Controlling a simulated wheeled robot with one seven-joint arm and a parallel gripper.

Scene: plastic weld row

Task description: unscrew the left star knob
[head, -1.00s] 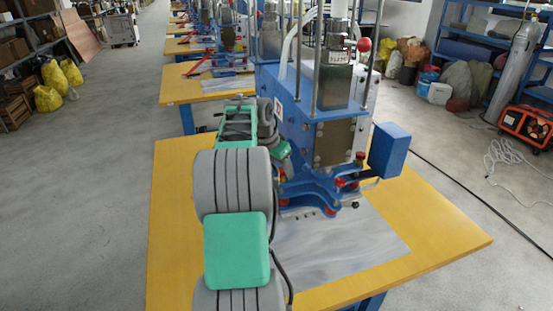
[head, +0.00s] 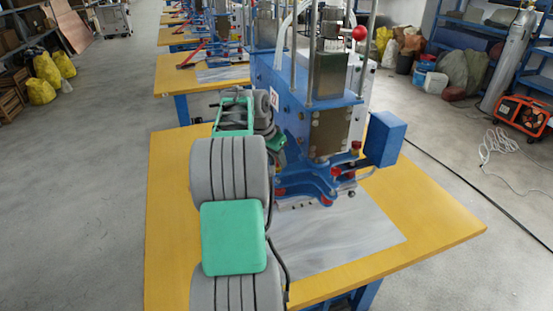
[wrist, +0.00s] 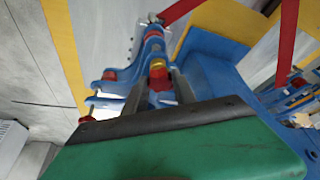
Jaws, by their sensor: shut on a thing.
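In the wrist view a red knob with a yellow cap, the left star knob (wrist: 160,77), sits between the two grey fingers of my gripper (wrist: 160,88). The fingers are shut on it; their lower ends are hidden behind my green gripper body. The knob stands at the blue bracket (wrist: 128,72) of the press. In the head view my arm hides the fingers and the held knob. The blue bracket (head: 312,180) shows there with other red knobs, one at its right side (head: 336,171).
The blue press (head: 290,105) stands on a yellow table (head: 430,215) with a grey sheet (head: 350,232). A blue box (head: 384,139) juts out at its right. More yellow tables (head: 215,82) stand behind.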

